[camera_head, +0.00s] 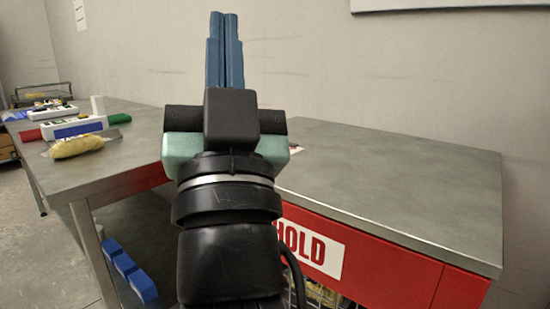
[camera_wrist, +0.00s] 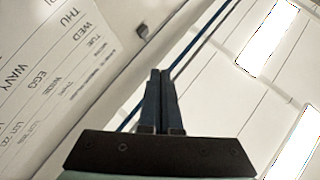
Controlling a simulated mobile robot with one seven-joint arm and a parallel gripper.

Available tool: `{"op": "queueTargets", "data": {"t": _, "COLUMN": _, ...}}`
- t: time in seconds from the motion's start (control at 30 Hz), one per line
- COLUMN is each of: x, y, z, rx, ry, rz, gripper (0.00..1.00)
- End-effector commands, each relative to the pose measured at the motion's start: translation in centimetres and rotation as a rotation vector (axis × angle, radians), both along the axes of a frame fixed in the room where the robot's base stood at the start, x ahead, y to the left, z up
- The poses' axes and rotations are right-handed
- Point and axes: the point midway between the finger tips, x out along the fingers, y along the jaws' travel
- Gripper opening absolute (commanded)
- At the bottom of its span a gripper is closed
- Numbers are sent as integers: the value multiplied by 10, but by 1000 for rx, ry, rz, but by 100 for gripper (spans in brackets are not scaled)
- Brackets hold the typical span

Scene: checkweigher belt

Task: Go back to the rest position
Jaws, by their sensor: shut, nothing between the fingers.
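My gripper (camera_head: 225,50) points upward in the middle of the head view, with its two blue fingers pressed together and nothing between them. In the wrist view my gripper (camera_wrist: 159,75) is also shut and empty, aimed toward the ceiling and the top of a wall. My arm is raised in front of the metal tables and hides part of them. My gripper touches nothing that I can see.
A metal table (camera_head: 400,170) with a red front and a HOLD label (camera_head: 312,250) is at the right, its visible top bare. On the left table (camera_head: 120,160) lie a yellow bag (camera_head: 77,147) and a white device (camera_head: 75,127). Blue blocks (camera_head: 130,272) sit below. The wrist view shows a lettered wall board (camera_wrist: 50,60).

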Motion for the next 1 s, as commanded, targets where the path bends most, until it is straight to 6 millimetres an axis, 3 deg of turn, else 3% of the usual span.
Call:
{"op": "queueTargets", "data": {"t": 0.03, "x": -18, "y": -12, "z": 5, "rx": -31, "ry": -7, "rz": -62, "gripper": 0}}
{"op": "queueTargets", "data": {"t": 0.23, "x": -79, "y": -50, "z": 15, "rx": -111, "ry": -2, "rz": -280, "gripper": 0}}
{"op": "queueTargets", "data": {"t": 0.3, "x": -72, "y": -45, "z": 43, "rx": -107, "ry": 3, "rz": -261, "gripper": 0}}
{"op": "queueTargets", "data": {"t": 0.57, "x": -72, "y": -45, "z": 108, "rx": -106, "ry": 2, "rz": -255, "gripper": 0}}
{"op": "queueTargets", "data": {"t": 1.0, "x": -71, "y": -44, "z": 242, "rx": -106, "ry": 2, "rz": -253, "gripper": 0}}
